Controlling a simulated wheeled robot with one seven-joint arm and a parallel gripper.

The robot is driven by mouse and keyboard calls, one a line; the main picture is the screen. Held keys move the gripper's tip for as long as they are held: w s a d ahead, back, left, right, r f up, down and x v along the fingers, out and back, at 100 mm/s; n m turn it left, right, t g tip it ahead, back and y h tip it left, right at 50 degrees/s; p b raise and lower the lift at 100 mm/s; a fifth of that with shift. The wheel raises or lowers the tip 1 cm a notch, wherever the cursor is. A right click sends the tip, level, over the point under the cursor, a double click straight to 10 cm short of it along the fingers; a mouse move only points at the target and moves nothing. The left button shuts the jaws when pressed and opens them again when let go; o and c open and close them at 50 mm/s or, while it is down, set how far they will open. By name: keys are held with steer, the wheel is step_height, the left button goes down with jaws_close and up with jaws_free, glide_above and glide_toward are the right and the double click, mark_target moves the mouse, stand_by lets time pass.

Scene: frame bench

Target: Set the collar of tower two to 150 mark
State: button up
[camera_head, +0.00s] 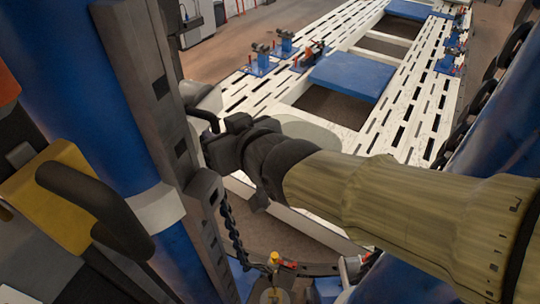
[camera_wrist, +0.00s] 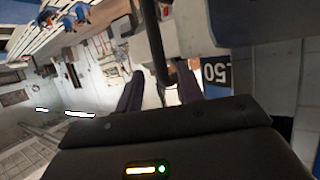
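A blue tower column (camera_head: 60,60) stands at the left in the head view, with a grey upright rail (camera_head: 150,90) along it. A dark curved handle (camera_head: 204,114) sticks out beside the rail near my gripper (camera_head: 222,142). In the wrist view my gripper (camera_wrist: 160,92) is open. Its two fingers stand apart with a dark bar (camera_wrist: 155,40) running between them, and a gap shows at the left finger.
A yellow block (camera_head: 75,200) with a black handle (camera_head: 100,205) is at the lower left. A chain (camera_head: 232,230) hangs below my gripper. A white slotted frame bench (camera_head: 420,110) with blue plates lies behind. Another blue column (camera_head: 505,120) stands at the right.

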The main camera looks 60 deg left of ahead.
steer(key=shift+d+r+p, duration=0.45)
steer(key=shift+d, duration=0.05)
steer(key=shift+w+d+f, duration=0.1)
steer(key=shift+d+f, duration=0.1)
steer(key=shift+d, duration=0.1)
steer(key=d, duration=1.1)
steer(key=shift+d, duration=0.25)
stand_by(0.4)
steer(key=shift+f, duration=0.1)
